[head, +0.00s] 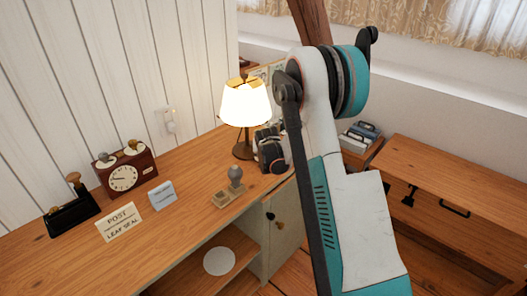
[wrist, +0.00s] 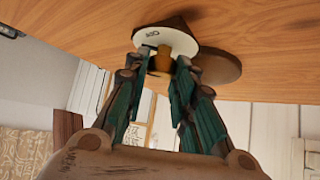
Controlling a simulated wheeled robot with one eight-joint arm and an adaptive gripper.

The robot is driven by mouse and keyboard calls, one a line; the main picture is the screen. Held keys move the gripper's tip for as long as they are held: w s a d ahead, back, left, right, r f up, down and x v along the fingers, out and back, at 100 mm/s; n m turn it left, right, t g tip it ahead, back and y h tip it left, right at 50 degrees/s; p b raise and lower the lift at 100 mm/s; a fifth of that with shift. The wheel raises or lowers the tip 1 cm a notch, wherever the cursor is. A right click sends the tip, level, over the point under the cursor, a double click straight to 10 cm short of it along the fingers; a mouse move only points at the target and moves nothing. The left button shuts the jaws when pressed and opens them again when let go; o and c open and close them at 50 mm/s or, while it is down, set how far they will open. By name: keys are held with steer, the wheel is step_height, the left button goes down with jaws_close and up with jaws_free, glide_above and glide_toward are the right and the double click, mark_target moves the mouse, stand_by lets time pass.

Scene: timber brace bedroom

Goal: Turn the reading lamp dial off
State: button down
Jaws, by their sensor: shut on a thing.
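The reading lamp (head: 245,105) stands at the far right end of the desk, and its shade glows bright. In the wrist view a pale dial plate (wrist: 168,37) with small dark lettering shows beside a dark round base (wrist: 217,68). A brass-coloured dial knob (wrist: 162,61) sits between my fingertips. My gripper (wrist: 162,72) is shut on this knob, with a teal-and-dark finger on each side. In the head view my gripper (head: 270,148) is beside the lamp's foot, and the dial is hidden there.
A wooden chest (head: 460,180) stands at right.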

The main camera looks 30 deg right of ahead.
steer(key=m+h, duration=0.1)
steer(key=m+g+h, duration=0.1)
steer(key=m, duration=0.1)
steer(key=m+g, duration=0.1)
steer(key=shift+w+a+m+h, duration=0.2)
steer(key=shift+a+m+h, duration=0.1)
steer(key=shift+h, duration=0.1)
steer(key=m+g+h, duration=0.1)
steer(key=m, duration=0.1)
steer(key=m+g+h, duration=0.1)
steer(key=m+g, duration=0.1)
steer(key=shift+w+m, duration=0.1)
steer(key=shift+m, duration=0.3)
steer(key=c, duration=1.3)
jaws_free()
steer(key=shift+f, duration=0.1)
steer(key=shift+c, duration=0.2)
steer(key=v, duration=1.2)
steer(key=shift+w, duration=0.15)
steer(key=shift+a, duration=0.1)
